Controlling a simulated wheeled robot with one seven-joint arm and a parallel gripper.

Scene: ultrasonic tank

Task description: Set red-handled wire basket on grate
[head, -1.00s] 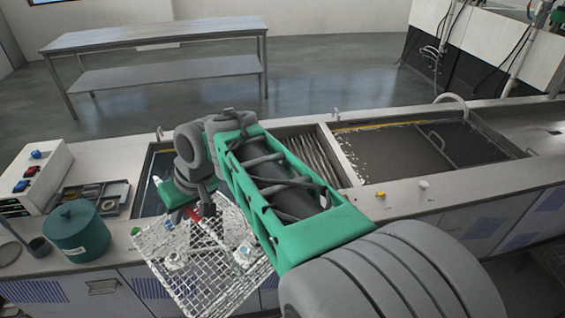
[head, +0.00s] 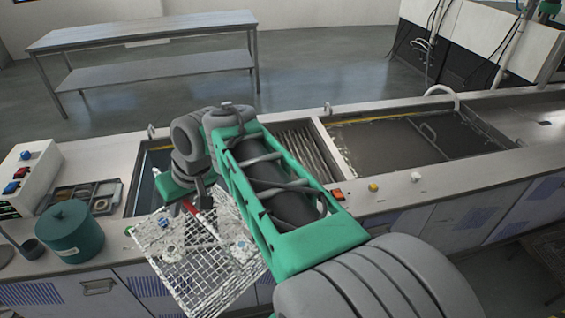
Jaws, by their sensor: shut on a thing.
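My gripper (head: 189,203) is shut on the red handle (head: 205,222) of the wire basket (head: 208,268). The basket is a pale mesh that hangs tilted in front of the counter's front edge, with a few small parts, one of them blue, showing in it. A slatted surface that looks like the grate (head: 297,144) is set in the counter, behind and to the right of my gripper. My green arm hides its near part. The basket is apart from it.
A dark liquid-filled tank (head: 410,150) lies right of the grate, and another basin (head: 147,190) lies left. A teal lidded pot (head: 70,235), a tray of small items (head: 80,198) and a switch box (head: 25,180) stand at the left. Knobs (head: 373,188) line the front edge.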

